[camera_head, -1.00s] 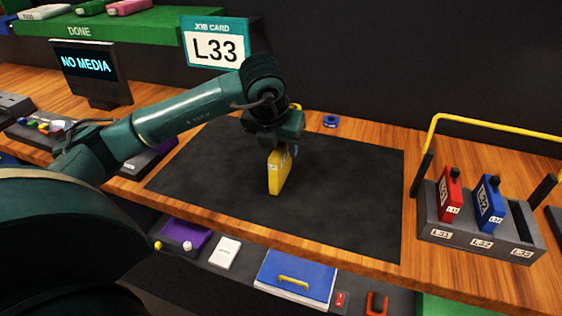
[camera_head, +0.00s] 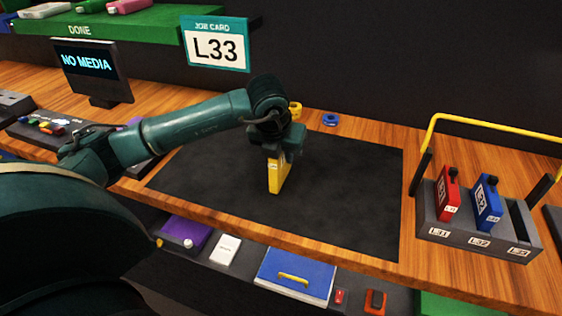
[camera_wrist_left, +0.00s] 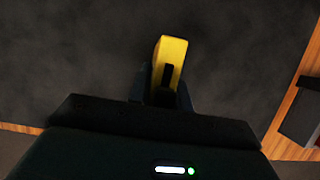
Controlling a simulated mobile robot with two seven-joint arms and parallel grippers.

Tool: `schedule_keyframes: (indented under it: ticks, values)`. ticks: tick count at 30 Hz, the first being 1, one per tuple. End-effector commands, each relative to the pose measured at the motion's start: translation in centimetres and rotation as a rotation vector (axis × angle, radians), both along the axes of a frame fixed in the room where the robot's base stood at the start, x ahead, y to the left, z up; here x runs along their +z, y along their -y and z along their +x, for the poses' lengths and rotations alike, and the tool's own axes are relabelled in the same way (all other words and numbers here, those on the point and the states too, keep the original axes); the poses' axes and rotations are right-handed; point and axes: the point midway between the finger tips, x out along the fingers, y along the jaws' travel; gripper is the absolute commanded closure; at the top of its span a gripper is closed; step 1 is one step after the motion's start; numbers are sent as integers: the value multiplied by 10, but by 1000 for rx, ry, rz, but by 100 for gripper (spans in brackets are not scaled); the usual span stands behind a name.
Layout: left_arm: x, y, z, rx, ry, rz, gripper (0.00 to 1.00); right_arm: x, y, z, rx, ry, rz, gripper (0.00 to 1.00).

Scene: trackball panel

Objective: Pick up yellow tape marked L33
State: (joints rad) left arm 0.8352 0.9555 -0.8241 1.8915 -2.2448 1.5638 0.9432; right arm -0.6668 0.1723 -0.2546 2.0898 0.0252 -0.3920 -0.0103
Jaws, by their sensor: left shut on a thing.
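The yellow tape (camera_head: 277,178) stands upright at the middle of the dark mat. Its label is too small to read. My left gripper (camera_head: 281,157) is above it and shut on its upper part, which the fingers partly hide. In the left wrist view the yellow tape (camera_wrist_left: 173,55) sits between the fingers of the left gripper (camera_wrist_left: 166,92). A job card (camera_head: 216,47) at the back reads L33. My right gripper is not in view.
A grey rack (camera_head: 430,232) at the right holds a red tape (camera_head: 447,195) and a blue tape (camera_head: 487,205); its rightmost slot is empty. A yellow bar (camera_head: 490,122) arches behind it. A yellow ring (camera_head: 296,107) and blue ring (camera_head: 330,119) lie behind the mat (camera_head: 350,190).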

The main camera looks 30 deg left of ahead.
Motion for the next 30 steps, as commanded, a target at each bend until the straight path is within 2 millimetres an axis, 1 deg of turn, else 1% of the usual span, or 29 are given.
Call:
schedule_keyframes:
  ticks: [1, 3, 11, 14, 17, 24, 27, 30]
  values:
    - [0, 0, 0, 0, 0, 0, 96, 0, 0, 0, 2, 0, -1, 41]
    - [0, 0, 0, 0, 1, 0, 100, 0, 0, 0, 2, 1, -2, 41]
    - [1, 0, 0, 1, 2, 0, 100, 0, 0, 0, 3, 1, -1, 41]
    - [5, 0, 1, 1, 4, 0, 100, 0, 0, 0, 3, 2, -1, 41]
    - [17, 0, 2, 0, 7, -1, 100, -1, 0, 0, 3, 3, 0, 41]
    - [65, 0, 1, 0, 8, -1, 100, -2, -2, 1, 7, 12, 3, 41]
    - [82, 0, 1, 0, 7, -2, 100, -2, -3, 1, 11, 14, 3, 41]
    - [92, 3, 1, -20, 3, -2, 100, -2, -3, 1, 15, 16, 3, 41]
